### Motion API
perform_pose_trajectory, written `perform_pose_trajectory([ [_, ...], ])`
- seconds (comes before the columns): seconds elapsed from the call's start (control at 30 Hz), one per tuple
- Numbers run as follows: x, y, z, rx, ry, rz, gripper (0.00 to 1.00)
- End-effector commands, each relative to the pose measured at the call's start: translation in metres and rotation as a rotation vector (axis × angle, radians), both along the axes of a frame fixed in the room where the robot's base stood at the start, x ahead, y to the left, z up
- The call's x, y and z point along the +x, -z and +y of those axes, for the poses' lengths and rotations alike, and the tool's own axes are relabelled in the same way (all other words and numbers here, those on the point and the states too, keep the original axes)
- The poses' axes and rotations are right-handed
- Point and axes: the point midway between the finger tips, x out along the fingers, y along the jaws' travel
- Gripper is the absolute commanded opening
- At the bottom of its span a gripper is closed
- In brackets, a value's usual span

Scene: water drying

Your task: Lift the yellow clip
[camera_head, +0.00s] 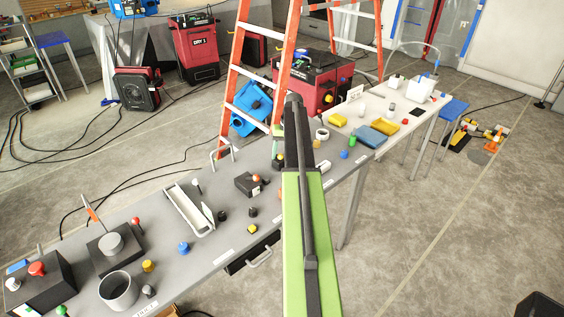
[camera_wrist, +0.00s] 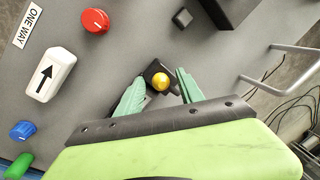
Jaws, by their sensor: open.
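In the wrist view, a rounded yellow piece (camera_wrist: 161,82) on a small black base lies between my fingers; it is the only yellow thing there, and I cannot tell for sure that it is the clip. My gripper (camera_wrist: 160,77) is open, with one teal finger on each side of it and gaps showing. I cannot tell the fingertips' height over the bench. In the head view, my green and black arm reaches over the bench, and a bit of my gripper (camera_head: 277,141) shows left of the arm; the arm hides what is behind it.
A metal handle (camera_wrist: 292,48) is at the right. An orange ladder (camera_head: 236,80) stands behind the bench.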

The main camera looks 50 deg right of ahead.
Motion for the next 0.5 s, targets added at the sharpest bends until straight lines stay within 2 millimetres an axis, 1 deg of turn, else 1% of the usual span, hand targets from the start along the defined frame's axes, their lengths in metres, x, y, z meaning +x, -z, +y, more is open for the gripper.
perform_pose_trajectory([
  [0.2,0.0004,-0.0005,0.0005,0.000,0.000,0.000,0.45],
  [0.27,0.0004,-0.0005,0.0005,0.000,0.000,0.000,0.38],
  [0.5,0.0005,-0.0005,0.0007,0.000,0.000,0.000,0.07],
])
